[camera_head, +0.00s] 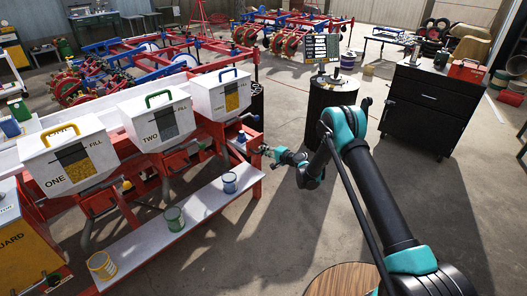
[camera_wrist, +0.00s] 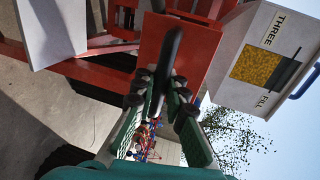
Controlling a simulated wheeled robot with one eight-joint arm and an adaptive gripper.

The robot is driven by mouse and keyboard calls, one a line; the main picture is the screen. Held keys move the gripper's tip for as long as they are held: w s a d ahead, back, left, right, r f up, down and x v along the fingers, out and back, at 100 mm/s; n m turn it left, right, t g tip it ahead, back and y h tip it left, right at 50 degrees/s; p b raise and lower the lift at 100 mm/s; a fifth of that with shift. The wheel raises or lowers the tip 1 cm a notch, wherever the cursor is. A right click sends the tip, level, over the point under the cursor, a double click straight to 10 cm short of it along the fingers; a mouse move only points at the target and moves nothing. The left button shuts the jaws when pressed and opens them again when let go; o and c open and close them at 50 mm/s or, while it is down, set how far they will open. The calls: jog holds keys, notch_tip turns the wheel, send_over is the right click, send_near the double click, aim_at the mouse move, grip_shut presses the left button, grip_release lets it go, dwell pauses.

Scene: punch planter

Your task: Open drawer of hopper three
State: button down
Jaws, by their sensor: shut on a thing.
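Hopper three (camera_head: 208,98) is a white box with a blue handle, at the right end of the red frame in the head view. In the wrist view its side (camera_wrist: 232,52) carries the word THREE and a window of yellow grain. A red drawer front (camera_wrist: 195,45) is beside it in the wrist view, with a black handle (camera_wrist: 169,50) standing out from it. My gripper (camera_wrist: 160,103) has its finger pads on both sides of this handle and is shut on it. In the head view my gripper (camera_head: 266,151) is at the frame's right end. How far the drawer is out, I cannot tell.
Hopper one (camera_head: 95,135) and hopper two (camera_head: 135,120) stand to the left. A white shelf (camera_head: 150,240) below holds a yellow, a green and a blue can. A black barrel (camera_head: 318,100) and a black cabinet (camera_head: 415,125) stand right. Floor near the frame's right end is clear.

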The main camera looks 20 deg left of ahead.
jog(key=shift+d, duration=0.1)
jog(key=c, duration=1.5)
grip_release()
jog(key=shift+c, duration=0.2)
jog(key=shift+d, duration=0.1)
jog(key=v, duration=1.2)
jog(key=shift+r, duration=0.1)
